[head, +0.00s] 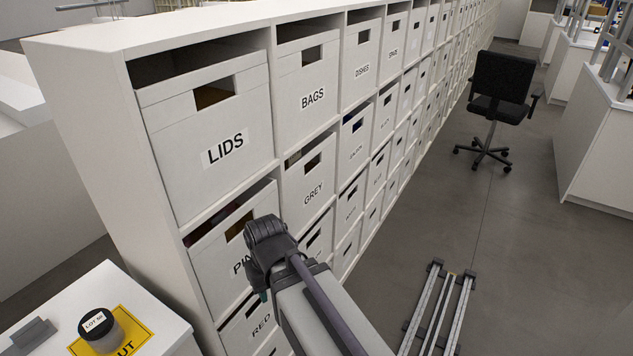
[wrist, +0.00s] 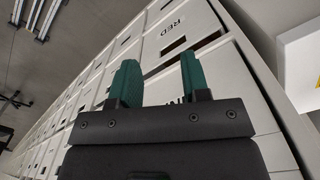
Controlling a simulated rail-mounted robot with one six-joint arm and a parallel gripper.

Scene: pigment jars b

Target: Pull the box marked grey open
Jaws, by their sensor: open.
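I cannot make out the GREY box in the wrist view.
The LIDS box (head: 215,135) and BAGS box (head: 302,85) sit in the top row. A side table (head: 150,297) at lower left holds a jar (head: 100,328) on a yellow mat. An office chair (head: 497,95) stands in the aisle. Floor right of the shelf is mostly clear.

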